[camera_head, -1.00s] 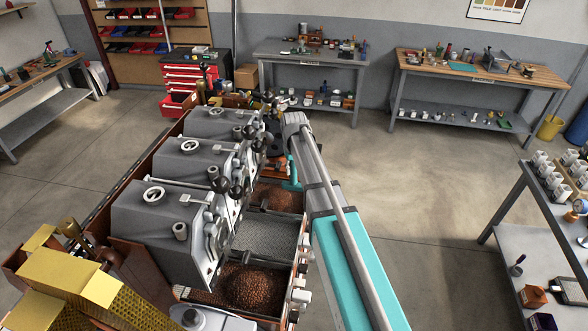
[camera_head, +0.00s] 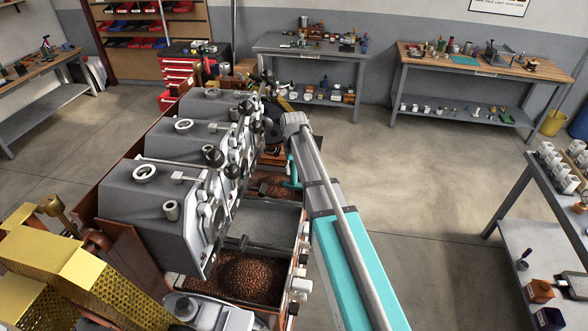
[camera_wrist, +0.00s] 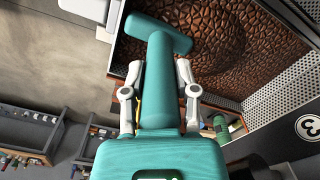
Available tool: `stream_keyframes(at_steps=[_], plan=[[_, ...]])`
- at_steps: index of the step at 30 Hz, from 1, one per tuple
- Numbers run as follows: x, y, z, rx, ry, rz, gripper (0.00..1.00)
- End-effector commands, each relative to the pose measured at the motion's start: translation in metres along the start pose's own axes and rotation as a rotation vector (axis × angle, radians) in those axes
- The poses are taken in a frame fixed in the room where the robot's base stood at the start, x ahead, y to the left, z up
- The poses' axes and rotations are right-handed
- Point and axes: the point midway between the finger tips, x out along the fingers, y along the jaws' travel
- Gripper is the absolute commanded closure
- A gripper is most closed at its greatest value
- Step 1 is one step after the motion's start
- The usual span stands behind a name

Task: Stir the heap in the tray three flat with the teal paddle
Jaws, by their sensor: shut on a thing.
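The teal paddle (camera_wrist: 160,85) is held in my gripper (camera_wrist: 157,78), whose fingers close on its shaft from both sides. Its crossbar head points away from me, over the edge of the bean tray in the wrist view. The paddle also shows in the head view (camera_head: 293,172), at the right side of the far tray. Brown beans (camera_wrist: 215,50) fill this tray, with a low mound in the middle; they also show in the head view (camera_head: 268,187). A round "3" label (camera_wrist: 308,127) is beside the tray. I cannot tell whether the paddle touches the beans.
Grey roaster housings (camera_head: 150,215) stand along the left of the trays. The middle tray (camera_head: 265,222) looks empty, and the near tray holds a bean heap (camera_head: 250,277). A gold perforated box (camera_head: 100,275) is at the lower left. Open floor (camera_head: 420,170) lies to the right.

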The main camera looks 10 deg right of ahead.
Motion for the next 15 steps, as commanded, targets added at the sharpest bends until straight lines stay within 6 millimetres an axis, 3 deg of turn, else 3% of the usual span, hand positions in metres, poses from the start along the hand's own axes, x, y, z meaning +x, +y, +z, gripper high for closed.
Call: stream_keyframes(at_steps=[15], plan=[[0.0073, 0.0011, 0.0, 0.002, 0.0, 0.0, 1.0]])
